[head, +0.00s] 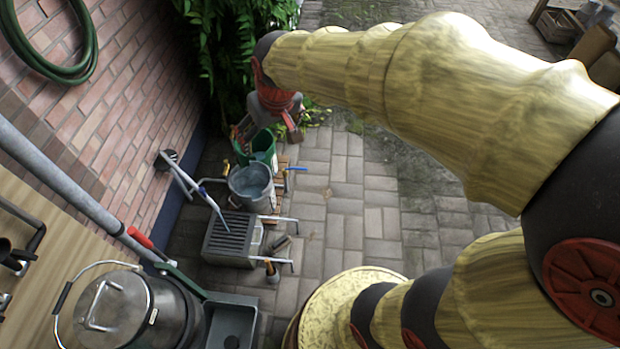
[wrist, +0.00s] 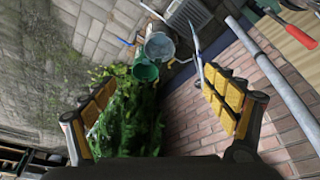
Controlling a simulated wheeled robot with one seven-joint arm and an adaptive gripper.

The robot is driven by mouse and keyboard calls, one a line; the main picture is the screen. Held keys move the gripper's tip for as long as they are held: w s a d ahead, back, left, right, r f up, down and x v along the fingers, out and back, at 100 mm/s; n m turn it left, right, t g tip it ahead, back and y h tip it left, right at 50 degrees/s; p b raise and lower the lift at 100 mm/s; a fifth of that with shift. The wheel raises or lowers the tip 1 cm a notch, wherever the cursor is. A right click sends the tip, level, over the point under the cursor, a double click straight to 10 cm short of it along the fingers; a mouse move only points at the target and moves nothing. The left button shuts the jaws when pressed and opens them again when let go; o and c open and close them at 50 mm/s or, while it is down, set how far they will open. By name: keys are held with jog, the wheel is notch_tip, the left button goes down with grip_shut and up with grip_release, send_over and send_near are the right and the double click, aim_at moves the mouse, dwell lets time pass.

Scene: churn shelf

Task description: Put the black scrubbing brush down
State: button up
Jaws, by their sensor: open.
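My gripper (head: 268,130) hangs at the far end of my arm in the head view, above the paving near the green bucket (head: 264,148). In the wrist view my gripper (wrist: 160,75) has its two yellow-padded fingers spread wide, with nothing held between them. I cannot surely pick out the black scrubbing brush. A dark-headed tool (head: 168,159) with a long pale handle leans near the brick wall.
A grey bucket (head: 251,186) stands between the green bucket and the grated box (head: 229,240). A metal churn (head: 130,310) and grey basin (head: 232,325) are at lower left. Leafy plants (head: 240,45) crowd behind my gripper. Paving (head: 345,190) to the right is clear.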

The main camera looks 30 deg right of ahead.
jog(key=s+r, duration=0.2)
jog(key=s, duration=0.7)
jog(key=s+r+t, duration=0.1)
jog(key=s, duration=0.8)
jog(key=shift+r, duration=0.35)
jog(key=shift+s, duration=0.1)
